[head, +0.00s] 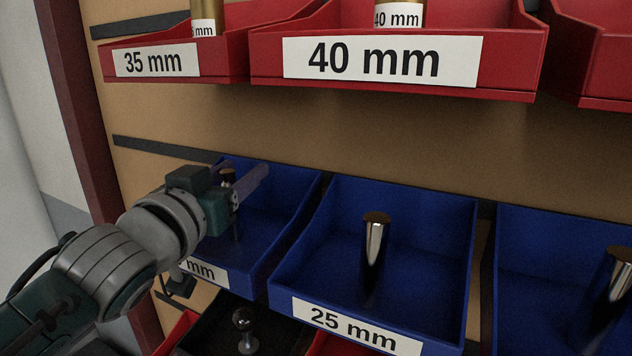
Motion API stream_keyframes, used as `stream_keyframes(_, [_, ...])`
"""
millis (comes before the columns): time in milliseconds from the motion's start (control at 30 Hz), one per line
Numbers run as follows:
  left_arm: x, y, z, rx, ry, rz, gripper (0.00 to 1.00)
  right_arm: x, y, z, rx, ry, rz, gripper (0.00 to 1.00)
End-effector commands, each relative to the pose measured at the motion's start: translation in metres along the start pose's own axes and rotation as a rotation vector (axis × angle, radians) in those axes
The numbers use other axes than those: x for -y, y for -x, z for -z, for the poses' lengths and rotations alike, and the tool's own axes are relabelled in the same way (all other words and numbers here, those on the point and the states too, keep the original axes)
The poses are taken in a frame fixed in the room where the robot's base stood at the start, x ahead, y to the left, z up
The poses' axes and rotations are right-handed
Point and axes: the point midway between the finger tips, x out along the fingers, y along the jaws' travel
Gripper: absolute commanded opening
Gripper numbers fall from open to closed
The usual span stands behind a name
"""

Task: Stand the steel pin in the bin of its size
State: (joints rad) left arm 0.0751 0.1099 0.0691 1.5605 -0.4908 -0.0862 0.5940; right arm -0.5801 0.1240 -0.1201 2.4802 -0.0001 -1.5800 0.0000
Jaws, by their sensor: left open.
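My left gripper (246,178) reaches from the left into the left blue bin (291,213), its fingers open. A thin steel pin (228,175) with a dark top shows upright at the fingers, partly hidden by them; I cannot tell whether they touch it. This bin's label (201,270) is partly covered by my arm and only "mm" reads. The middle blue bin (440,225), labelled 25 mm (343,325), holds a thicker upright steel pin (375,248). The right blue bin (540,235) holds another, thicker pin (612,285), cut by the frame. My right gripper is not in view.
Above hang red bins labelled 35 mm (154,61) and 40 mm (380,61), each with a brass-coloured piece, and another red bin (595,50) at right. Below is a black bin (215,325) with a knobbed metal piece (246,332). The tan back panel (380,130) is clear between rows.

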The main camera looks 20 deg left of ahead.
Motion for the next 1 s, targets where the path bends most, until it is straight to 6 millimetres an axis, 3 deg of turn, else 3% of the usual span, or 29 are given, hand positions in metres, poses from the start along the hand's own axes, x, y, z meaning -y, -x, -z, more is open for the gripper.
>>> stream_keyframes(500, [0.000, 0.097, -0.004, 0.004, 0.000, 0.000, 0.54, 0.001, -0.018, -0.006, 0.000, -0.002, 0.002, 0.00])
stream_keyframes(700, [0.000, 0.114, -0.002, 0.002, 0.001, 0.001, 0.54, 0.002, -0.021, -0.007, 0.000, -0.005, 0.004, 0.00])
stream_keyframes(1000, [0.000, 0.117, -0.001, 0.002, 0.000, 0.000, 0.54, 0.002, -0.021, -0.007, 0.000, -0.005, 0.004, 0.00])
